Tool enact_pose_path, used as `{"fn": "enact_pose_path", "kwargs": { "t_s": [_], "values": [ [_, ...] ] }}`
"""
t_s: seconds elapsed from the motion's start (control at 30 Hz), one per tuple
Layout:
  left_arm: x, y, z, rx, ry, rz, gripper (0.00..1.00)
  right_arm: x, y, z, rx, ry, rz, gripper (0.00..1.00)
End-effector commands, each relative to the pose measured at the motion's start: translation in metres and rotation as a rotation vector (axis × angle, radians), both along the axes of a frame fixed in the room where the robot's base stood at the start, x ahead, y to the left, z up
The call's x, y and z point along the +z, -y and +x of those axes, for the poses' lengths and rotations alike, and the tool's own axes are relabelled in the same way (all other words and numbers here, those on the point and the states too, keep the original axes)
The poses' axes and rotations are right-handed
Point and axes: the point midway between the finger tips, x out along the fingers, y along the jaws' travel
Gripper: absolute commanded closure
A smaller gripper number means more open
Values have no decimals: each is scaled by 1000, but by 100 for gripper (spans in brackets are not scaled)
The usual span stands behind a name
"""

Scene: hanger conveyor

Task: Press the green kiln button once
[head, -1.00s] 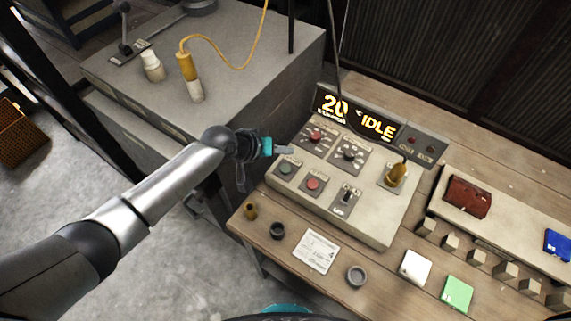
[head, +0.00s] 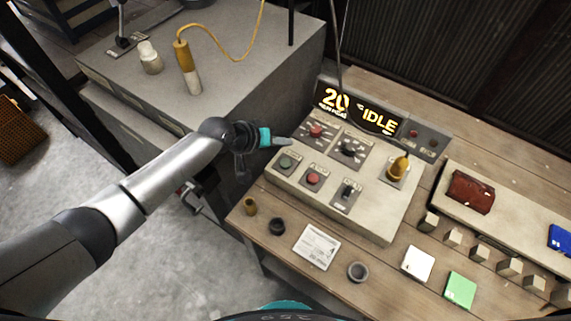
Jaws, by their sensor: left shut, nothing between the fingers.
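The green kiln button (head: 285,163) is on the left side of the sloped control panel (head: 365,216), on its own dark plate. A red button (head: 312,178) sits to its right. My left gripper (head: 284,142) is shut and empty, with its fingertips just behind and above the green button in the picture; a gap shows between them. The display (head: 358,109) behind the panel reads 20 and IDLE. My right gripper is not in view.
The panel also carries a red knob (head: 316,131), a black knob (head: 349,148), a toggle switch (head: 347,192) and a yellow-brown lever (head: 398,168). Small cups, a paper card (head: 316,247) and coloured tiles lie on the wooden bench. A grey block stands behind my left arm.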

Motion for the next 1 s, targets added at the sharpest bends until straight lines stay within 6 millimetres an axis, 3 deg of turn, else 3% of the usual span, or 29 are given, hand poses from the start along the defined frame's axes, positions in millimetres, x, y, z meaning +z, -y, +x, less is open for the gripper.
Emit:
{"fn": "enact_pose_path", "kwargs": {
  "t_s": [0.1,0.5,1.0],
  "values": [
    [-19,0,0,0,-1,1,100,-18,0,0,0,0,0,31],
    [-62,0,0,1,-1,0,100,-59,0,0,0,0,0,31],
    [-67,0,0,0,0,0,100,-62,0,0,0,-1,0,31]
  ]
}}
